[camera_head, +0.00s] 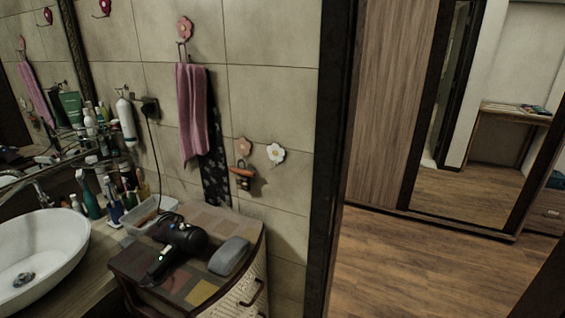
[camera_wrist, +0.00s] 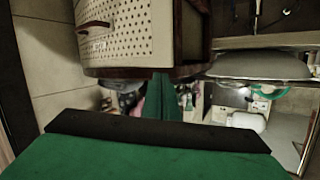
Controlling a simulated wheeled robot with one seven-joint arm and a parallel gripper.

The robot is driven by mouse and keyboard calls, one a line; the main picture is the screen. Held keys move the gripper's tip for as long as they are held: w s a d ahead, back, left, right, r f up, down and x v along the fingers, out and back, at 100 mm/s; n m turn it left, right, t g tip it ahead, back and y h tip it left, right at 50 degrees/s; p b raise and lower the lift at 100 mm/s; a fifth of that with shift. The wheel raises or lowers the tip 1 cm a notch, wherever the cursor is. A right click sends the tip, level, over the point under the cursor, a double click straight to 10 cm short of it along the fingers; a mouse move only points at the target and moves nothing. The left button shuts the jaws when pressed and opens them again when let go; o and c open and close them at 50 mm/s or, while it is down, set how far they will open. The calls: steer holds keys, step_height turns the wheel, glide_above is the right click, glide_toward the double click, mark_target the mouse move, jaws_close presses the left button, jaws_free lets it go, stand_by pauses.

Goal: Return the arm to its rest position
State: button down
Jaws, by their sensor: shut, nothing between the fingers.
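My arm and gripper do not show in the head view. In the wrist view, a broad green part of my gripper with a dark edge fills the bottom. Beyond it, the narrow green fingers (camera_wrist: 162,98) are together, with nothing seen between them. The wrist picture looks upside down. The fingertips appear below the edge of a pale perforated cabinet front (camera_wrist: 135,35); I cannot tell whether they touch anything.
In the head view, a white basin (camera_head: 45,240) is at the left. Beside it, a cabinet (camera_head: 190,290) bears a black hair dryer (camera_head: 185,238) and a grey case (camera_head: 230,256). A dark door frame (camera_head: 333,150) stands right of it. Wooden floor (camera_head: 400,265) beyond is clear.

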steer(key=s+d+f+m+t+h, duration=0.1)
steer(key=s+d+f+m+h, duration=0.15)
steer(key=s+d+f, duration=0.35)
steer(key=s+d+f+m+t+h, duration=0.1)
steer(key=s+d+f+m+h, duration=0.15)
steer(key=s+d+f, duration=0.4)
steer(key=s+d+r+h, duration=0.1)
steer(key=s+d+r, duration=0.1)
steer(key=s, duration=0.7)
steer(key=s+d+r+h, duration=0.1)
steer(key=s+r+h, duration=0.1)
steer(key=s, duration=0.7)
steer(key=shift+d+r+n+t, duration=0.3)
steer(key=shift+d+r, duration=0.1)
steer(key=shift+r, duration=0.3)
steer(key=shift+s, duration=0.15)
